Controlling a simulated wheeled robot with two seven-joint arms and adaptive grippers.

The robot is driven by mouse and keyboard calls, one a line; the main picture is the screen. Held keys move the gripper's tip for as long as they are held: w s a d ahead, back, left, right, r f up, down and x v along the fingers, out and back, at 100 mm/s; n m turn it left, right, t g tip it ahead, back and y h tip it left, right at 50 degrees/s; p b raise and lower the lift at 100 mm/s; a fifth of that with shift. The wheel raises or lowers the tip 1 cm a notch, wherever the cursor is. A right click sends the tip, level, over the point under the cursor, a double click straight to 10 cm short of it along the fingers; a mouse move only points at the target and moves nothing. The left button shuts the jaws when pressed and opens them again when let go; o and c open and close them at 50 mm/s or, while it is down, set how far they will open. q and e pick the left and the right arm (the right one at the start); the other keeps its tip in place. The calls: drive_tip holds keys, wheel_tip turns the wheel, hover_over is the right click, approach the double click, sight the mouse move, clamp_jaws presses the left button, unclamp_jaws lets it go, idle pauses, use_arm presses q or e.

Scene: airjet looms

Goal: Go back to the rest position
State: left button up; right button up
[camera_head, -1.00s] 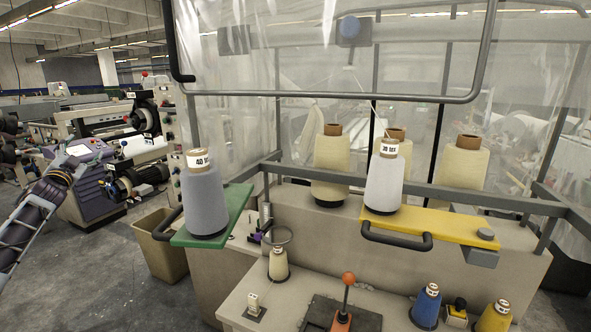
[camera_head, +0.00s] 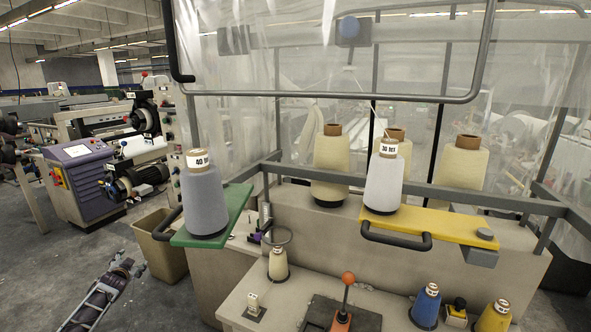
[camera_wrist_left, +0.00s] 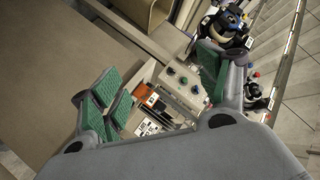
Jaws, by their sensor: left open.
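My left gripper (camera_head: 124,268) is low at the left in the head view, in front of the beige bin and apart from it. In the left wrist view the gripper (camera_wrist_left: 160,82) shows its green-padded fingers spread apart with nothing held between them. My right gripper is in neither view.
A beige bin (camera_head: 160,252) stands near my left gripper. A green shelf (camera_head: 228,219) holds a grey cone (camera_head: 203,200), and a yellow shelf (camera_head: 440,224) holds a white cone (camera_head: 383,182). Small cones stand on the lower ledge. Grey floor (camera_head: 45,280) is open at the left.

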use_arm(q)
drive_tip(key=s+d+f+g+h, duration=0.1)
drive_tip(key=s+d+f, duration=0.25)
drive_tip(key=f, duration=0.45)
drive_tip(key=s+d+f+g, duration=0.1)
drive_tip(key=s+d+f, duration=0.25)
drive_tip(key=f, duration=0.45)
drive_tip(key=s+d+f+g+h, duration=0.1)
drive_tip(key=s+d+f, duration=0.25)
drive_tip(key=f, duration=0.35)
drive_tip(key=s+d+f+g+h, duration=0.1)
drive_tip(key=s+d+f+g, duration=0.1)
drive_tip(key=s+d+f, duration=0.55)
drive_tip(key=s+d+f+g, duration=0.1)
drive_tip(key=s+d+f, duration=0.3)
drive_tip(key=s+f, duration=0.6)
drive_tip(key=s+d+f+g, duration=0.2)
drive_tip(key=s+d+f, duration=0.3)
drive_tip(key=s, duration=0.9)
drive_tip(key=s+d+f+g+h, duration=0.1)
drive_tip(key=s+d+f, duration=0.4)
drive_tip(key=s, duration=1)
drive_tip(key=s+d+f+n+g+h, duration=0.1)
drive_tip(key=s+d+f, duration=0.4)
drive_tip(key=s, duration=1)
drive_tip(key=shift+s+d+g, duration=0.2)
drive_tip(key=shift+d+g, duration=0.5)
drive_tip(key=shift+g, duration=0.2)
drive_tip(key=shift+w+a+r, duration=0.1)
